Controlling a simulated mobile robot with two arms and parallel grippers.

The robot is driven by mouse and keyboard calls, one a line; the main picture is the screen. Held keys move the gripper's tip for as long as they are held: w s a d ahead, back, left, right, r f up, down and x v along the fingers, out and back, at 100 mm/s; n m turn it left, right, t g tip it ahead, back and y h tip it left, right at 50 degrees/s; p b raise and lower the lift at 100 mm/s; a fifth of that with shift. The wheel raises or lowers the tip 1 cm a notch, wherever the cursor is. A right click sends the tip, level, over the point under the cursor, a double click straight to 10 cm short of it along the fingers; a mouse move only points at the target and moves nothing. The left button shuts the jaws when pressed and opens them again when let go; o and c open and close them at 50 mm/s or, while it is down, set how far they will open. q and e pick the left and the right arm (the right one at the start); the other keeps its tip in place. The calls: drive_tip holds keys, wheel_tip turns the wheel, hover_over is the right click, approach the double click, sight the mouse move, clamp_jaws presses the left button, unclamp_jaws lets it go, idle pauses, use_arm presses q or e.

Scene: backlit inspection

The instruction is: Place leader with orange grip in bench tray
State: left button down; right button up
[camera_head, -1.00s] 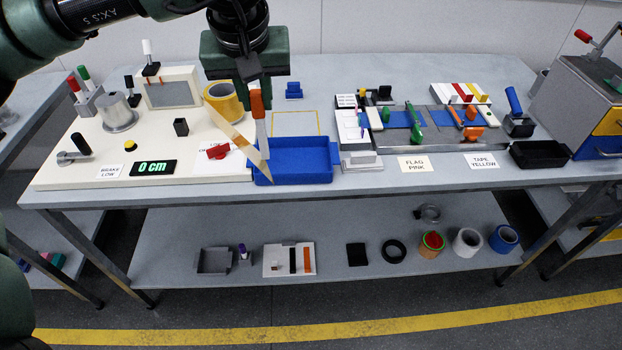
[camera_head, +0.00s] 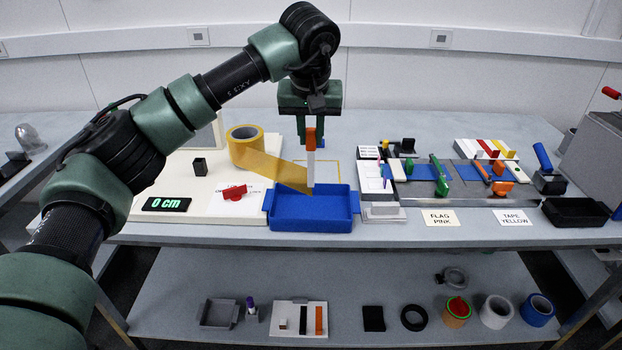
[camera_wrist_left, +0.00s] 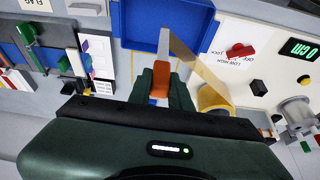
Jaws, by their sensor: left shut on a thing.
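The leader's orange grip (camera_head: 310,138) is in my left gripper (camera_head: 309,130), which is shut on it. A white strip (camera_head: 310,168) hangs down from the grip, upright, over the back part of the blue bench tray (camera_head: 310,223). A translucent yellow band (camera_head: 275,172) runs from the yellow roll (camera_head: 244,146) to the strip's lower end. In the left wrist view the orange grip (camera_wrist_left: 160,82) sits between the fingers, and the strip (camera_wrist_left: 164,42) reaches over the blue tray (camera_wrist_left: 135,30). Contact with the tray floor cannot be told. My right gripper is out of view.
A white holder (camera_head: 372,178) and a fixture with green and orange clamps stand to the right. A black tray (camera_head: 575,212) is farther right.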

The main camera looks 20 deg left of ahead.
sight(311, 172)
use_arm(q)
wheel_tip(311, 172, down, 10)
drive_tip(key=shift+r+p, duration=0.15)
drive_tip(key=shift+p, duration=0.35)
drive_tip(key=shift+f, duration=0.35)
drive_tip(key=shift+f, duration=0.15)
drive_tip(key=c, duration=1.3)
unclamp_jaws()
